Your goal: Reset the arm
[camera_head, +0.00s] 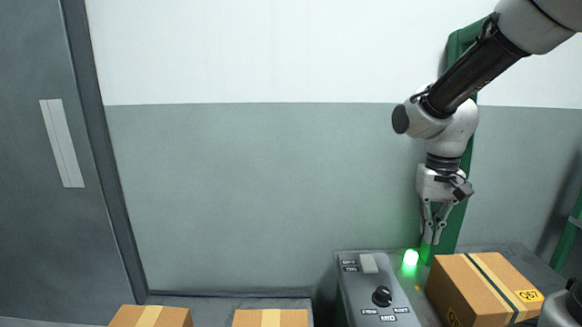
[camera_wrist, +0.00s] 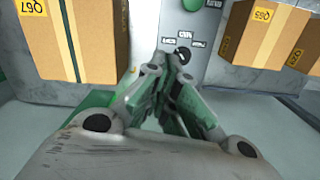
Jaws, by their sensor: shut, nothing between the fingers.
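My arm comes in from the upper right in the head view and bends downward. The box has a black knob (camera_head: 382,296), which also shows in the wrist view (camera_wrist: 180,57).
Two more cardboard boxes (camera_head: 150,317) (camera_head: 270,318) sit at the bottom left. A green frame post (camera_head: 455,225) rises behind my gripper. A grey door (camera_head: 60,240) is at left; the wall between is clear.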

